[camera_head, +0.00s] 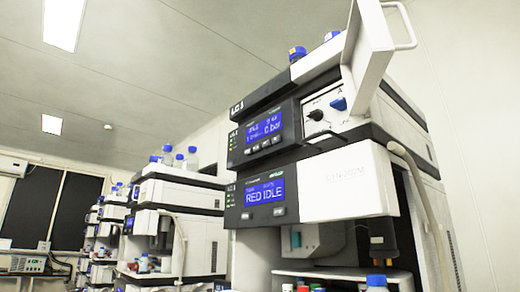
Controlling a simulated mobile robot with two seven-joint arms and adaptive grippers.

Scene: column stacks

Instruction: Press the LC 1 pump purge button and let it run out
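The LC 1 stack stands close at the right, with its label (238,107) at the upper left of the pump module (290,120). The pump display (263,130) is lit blue; its lower line seems to end in "0 bar", and the rest is too small to read surely. Several small buttons (265,146) sit in a row under it; I cannot read which one is purge. Right of them, a white panel shows a black knob (316,115) and a blue knob (338,104). A white door with a handle (404,28) stands open beside it. Neither gripper is in view.
Blue-capped bottles (297,54) stand on top, and another blue cap (376,281) shows at the bottom. More stacks (175,200) recede to the left. The open door juts out at upper right.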

